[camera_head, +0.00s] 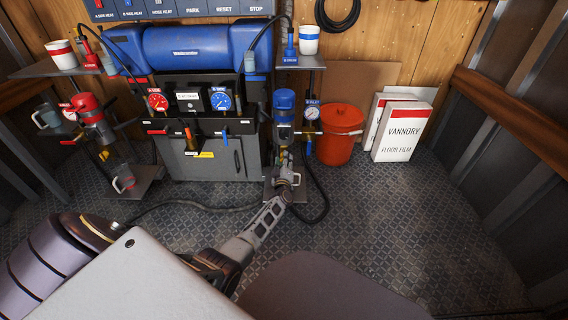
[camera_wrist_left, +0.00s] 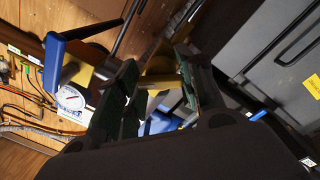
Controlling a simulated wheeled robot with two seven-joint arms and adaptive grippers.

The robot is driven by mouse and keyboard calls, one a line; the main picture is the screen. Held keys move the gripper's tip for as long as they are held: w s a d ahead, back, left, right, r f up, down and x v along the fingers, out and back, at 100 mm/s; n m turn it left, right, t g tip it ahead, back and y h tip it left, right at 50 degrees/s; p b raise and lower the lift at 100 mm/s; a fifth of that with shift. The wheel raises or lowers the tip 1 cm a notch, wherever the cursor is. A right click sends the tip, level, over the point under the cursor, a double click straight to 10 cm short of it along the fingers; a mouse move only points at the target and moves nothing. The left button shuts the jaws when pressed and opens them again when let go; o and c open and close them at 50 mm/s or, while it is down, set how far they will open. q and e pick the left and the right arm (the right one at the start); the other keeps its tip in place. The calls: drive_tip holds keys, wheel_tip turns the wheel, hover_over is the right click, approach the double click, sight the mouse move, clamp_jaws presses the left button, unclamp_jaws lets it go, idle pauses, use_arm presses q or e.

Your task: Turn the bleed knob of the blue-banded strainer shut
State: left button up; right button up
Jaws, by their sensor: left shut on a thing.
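The blue-banded strainer (camera_head: 284,118) stands upright right of the grey machine, with a blue top and a brass-coloured lower part. My left gripper (camera_head: 287,184) reaches up to its lower end from below. In the left wrist view a brass-yellow piece (camera_wrist_left: 160,82), which looks like the bleed knob, lies between the fingers of my left gripper (camera_wrist_left: 155,95). The gripper is shut on it. The fingers partly hide the knob, so its turn position cannot be told. A blue handle (camera_wrist_left: 54,65) and a gauge (camera_wrist_left: 70,100) are beside it. My right gripper is not in view.
A red-banded strainer (camera_head: 90,118) is at the left. The grey machine (camera_head: 200,160) with two gauges stands between the strainers. A red bucket (camera_head: 338,135) and white boxes (camera_head: 404,130) stand at the right. A dark hose (camera_head: 322,200) curves on the floor. The right floor is clear.

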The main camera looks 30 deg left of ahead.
use_arm(q)
drive_tip(key=shift+f+n+y+b, duration=0.1)
drive_tip(key=shift+n+y+b, duration=0.3)
drive_tip(key=shift+n+b, duration=3.2)
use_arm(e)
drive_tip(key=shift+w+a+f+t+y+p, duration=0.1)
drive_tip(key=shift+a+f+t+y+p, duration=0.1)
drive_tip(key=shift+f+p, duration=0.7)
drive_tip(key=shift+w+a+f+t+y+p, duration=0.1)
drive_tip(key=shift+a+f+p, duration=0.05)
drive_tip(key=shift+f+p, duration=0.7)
use_arm(q)
drive_tip(key=n, duration=0.4)
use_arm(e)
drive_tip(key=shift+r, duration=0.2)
use_arm(q)
drive_tip(key=o, duration=0.8)
drive_tip(key=shift+c, duration=0.2)
drive_tip(key=shift+o, duration=0.3)
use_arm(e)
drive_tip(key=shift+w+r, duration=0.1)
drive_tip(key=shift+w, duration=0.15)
